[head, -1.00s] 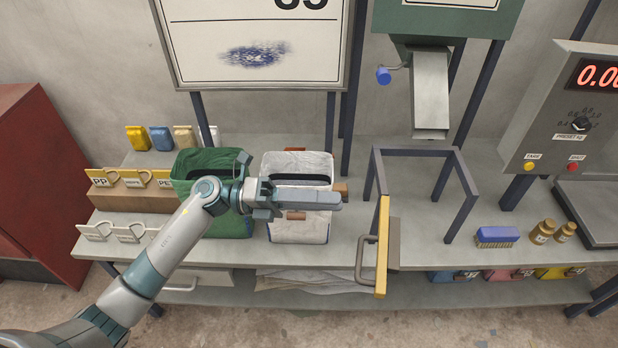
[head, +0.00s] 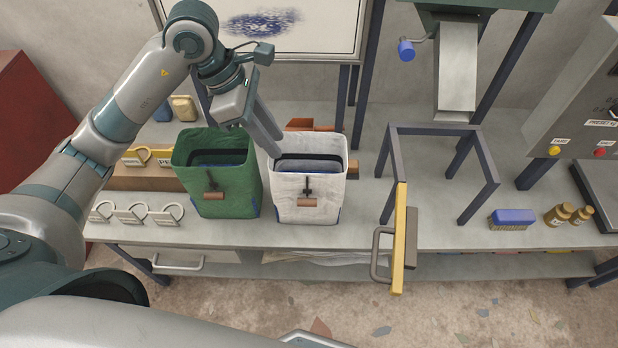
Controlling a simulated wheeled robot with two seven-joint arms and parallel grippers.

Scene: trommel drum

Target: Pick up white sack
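The white sack (head: 308,208) stands upright on the bench, with its open top and dark inside facing me. A brown toggle hangs on its front. My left gripper (head: 277,149) comes down from the upper left and its fingers point at the sack's rear left rim. The two fingers look parted, with nothing seen held between them. Whether a fingertip touches the rim or reaches inside it, I cannot tell. My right gripper is not in view.
A green sack (head: 230,203) stands close on the left of the white one. A dark metal stand (head: 435,130) with a yellow bar (head: 399,240) is to the right. Label tags (head: 132,213) sit at left.

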